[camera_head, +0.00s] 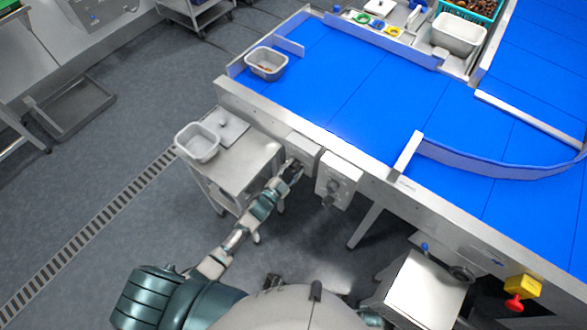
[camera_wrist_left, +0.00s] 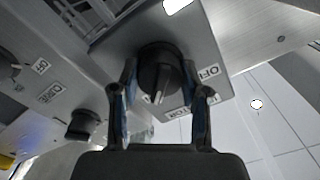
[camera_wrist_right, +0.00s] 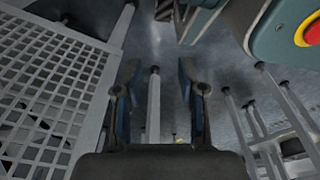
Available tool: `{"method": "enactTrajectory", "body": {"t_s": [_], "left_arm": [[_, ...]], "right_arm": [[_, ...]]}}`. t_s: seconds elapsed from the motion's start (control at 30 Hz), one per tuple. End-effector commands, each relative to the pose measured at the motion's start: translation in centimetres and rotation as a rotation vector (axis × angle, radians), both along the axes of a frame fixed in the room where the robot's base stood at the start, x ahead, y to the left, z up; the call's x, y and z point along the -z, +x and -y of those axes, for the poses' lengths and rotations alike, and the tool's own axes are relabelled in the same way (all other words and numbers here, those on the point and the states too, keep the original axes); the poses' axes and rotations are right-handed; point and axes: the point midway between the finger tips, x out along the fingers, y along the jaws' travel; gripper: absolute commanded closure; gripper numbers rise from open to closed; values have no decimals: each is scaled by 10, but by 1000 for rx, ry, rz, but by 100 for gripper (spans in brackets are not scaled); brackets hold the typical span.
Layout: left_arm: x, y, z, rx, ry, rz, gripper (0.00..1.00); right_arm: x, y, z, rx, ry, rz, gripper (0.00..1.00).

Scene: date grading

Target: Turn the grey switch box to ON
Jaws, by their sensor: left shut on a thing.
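The grey switch box (camera_head: 304,147) hangs on the side of the blue conveyor's frame. Its dark round knob (camera_wrist_left: 160,75) shows in the left wrist view, with a white mark pointing down in that picture. An OFF label (camera_wrist_left: 208,72) is to the right of the knob, and a partly covered label (camera_wrist_left: 178,113) is below it. I see no ON label. My left gripper (camera_head: 294,168) is at the box front, its fingers on either side of the knob and shut on it. My right gripper (camera_wrist_right: 160,75) is open and empty in the right wrist view.
A second grey box with a knob (camera_head: 338,183) is mounted just to the right. A steel cart (camera_head: 238,165) with a grey tub (camera_head: 198,143) stands to the left. A yellow box with a red button (camera_head: 522,290) is at lower right. A white grid (camera_wrist_right: 50,80) lies beside my right gripper.

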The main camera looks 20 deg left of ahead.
Motion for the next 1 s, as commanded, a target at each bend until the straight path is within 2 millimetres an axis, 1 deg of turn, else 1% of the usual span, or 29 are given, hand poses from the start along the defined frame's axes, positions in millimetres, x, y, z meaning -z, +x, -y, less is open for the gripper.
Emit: {"method": "enactTrajectory", "body": {"t_s": [0.1, 0.13, 0.17, 0.2, 0.23, 0.5, 0.63, 0.77, 0.9, 1.0], "left_arm": [[1, -1, 1, 2, 4, -1, 90], [2, -1, 1, 2, 3, -2, 50], [2, -1, 1, 2, 3, -2, 43], [2, -1, 1, 2, 3, -2, 33], [1, -1, 1, 2, 3, -2, 30], [1, 0, 0, 1, 1, -2, 30], [2, -9, -3, 1, 1, -3, 30], [2, -32, -11, 1, 1, -4, 30], [3, -63, -22, 0, 2, -6, 30], [3, -82, -29, 1, 2, -5, 30]], "right_arm": [[0, 0, 0, 0, 0, -1, 60], [0, 0, 0, 0, 0, -1, 60], [0, 0, 0, 0, 0, -1, 60], [0, 0, 0, 0, 0, 0, 60], [0, 0, 0, 0, 0, 0, 60], [0, 2, -2, 0, 3, 0, 60], [-1, 2, -2, 0, 3, 1, 60], [-1, 1, -2, 0, 2, 1, 60], [-1, 1, -1, 0, 1, 1, 60], [-1, 1, -1, 0, 1, 1, 60]]}}
